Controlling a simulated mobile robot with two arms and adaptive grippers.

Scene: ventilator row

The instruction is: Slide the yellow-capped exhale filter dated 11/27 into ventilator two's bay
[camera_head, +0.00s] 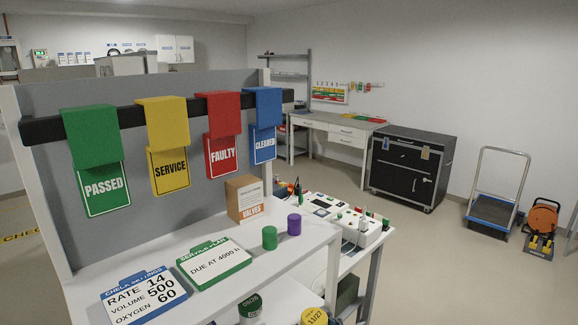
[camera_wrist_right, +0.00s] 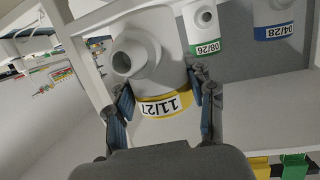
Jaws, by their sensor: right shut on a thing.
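The exhale filter marked 11/27 (camera_wrist_right: 155,70) has a white body with a side port and a yellow cap band. My right gripper (camera_wrist_right: 160,92) is shut on it, one finger on each side of the yellow band. Its yellow top (camera_head: 314,317) also shows at the bottom edge of the head view, partly cut off. I cannot tell whether it still touches the white surface. My left gripper is in neither view. I cannot make out ventilator two's bay in these views.
A green-banded filter marked 08/26 (camera_wrist_right: 203,30) and a blue-banded one marked 04/28 (camera_wrist_right: 274,22) stand near the held filter. The white bench (camera_head: 215,283) carries two setting cards, a valves box (camera_head: 245,200), and green and purple cylinders. Coloured tags hang behind.

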